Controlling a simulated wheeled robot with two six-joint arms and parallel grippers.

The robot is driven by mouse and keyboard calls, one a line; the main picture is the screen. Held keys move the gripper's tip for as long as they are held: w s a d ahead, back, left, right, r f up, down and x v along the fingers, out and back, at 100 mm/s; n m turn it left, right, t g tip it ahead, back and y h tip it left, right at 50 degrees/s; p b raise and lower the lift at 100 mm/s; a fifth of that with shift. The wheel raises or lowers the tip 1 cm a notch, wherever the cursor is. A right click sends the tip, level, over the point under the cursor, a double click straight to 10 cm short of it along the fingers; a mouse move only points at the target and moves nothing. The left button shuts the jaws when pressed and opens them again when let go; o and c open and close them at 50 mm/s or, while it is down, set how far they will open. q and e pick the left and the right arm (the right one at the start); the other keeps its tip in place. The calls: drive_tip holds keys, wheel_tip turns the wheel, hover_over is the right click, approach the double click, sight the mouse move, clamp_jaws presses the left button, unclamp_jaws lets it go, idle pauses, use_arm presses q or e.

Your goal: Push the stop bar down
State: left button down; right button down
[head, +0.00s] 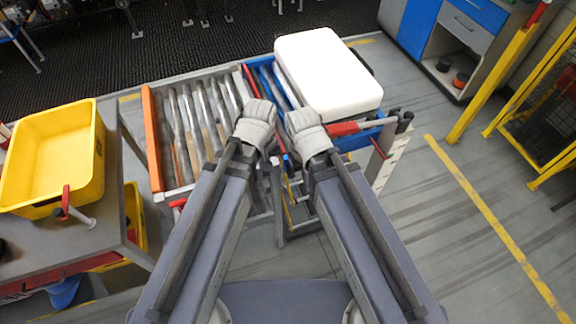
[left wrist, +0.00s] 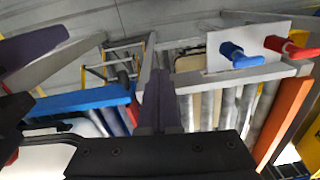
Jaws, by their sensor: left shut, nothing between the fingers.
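A thin red bar (head: 251,82) lies between the grey rollers and the blue section, partly hidden by my left gripper. I cannot tell for certain which part is the stop bar. A red lever (head: 343,129) is right of my right gripper. A blue knob (left wrist: 238,56) and a red knob (left wrist: 290,46) stand on a white plate in the left wrist view.
A large white tray-like box (head: 326,75) sits on the blue section (head: 370,137). An orange rail (head: 152,135) closes the rollers at left. A yellow bin (head: 55,155) stands on the left table. Yellow posts (head: 490,85) stand at right. Floor at lower right is clear.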

sight(290, 172)
use_arm(q)
drive_tip(key=w+d+r+n+h, duration=0.1)
drive_tip(key=w+d+n, duration=0.1)
drive_tip(key=n, duration=0.7)
drive_tip(key=w+d+r+n+h+p, duration=0.1)
drive_tip(key=w+n, duration=0.4)
drive_tip(key=n, duration=0.5)
drive_tip(key=shift+d+t, duration=0.4)
drive_tip(key=shift+d, duration=0.05)
drive_tip(key=shift+w, duration=0.1)
drive_tip(key=d+f+b, duration=0.1)
drive_tip(key=f+b, duration=0.7)
drive_tip(key=f, duration=0.1)
drive_tip(key=w+d+f+b, duration=0.1)
drive_tip(key=f+b, duration=0.3)
drive_tip(key=b, duration=0.1)
drive_tip(key=shift+d+f, duration=0.25)
drive_tip(key=shift+d, duration=0.05)
drive_tip(key=shift+f, duration=0.1)
wheel_tip(290, 172, down, 5)
drive_tip(key=b, duration=0.5)
drive_tip(key=shift+s+b, duration=0.1)
drive_tip(key=shift+b, duration=0.2)
drive_tip(key=shift+s, duration=0.15)
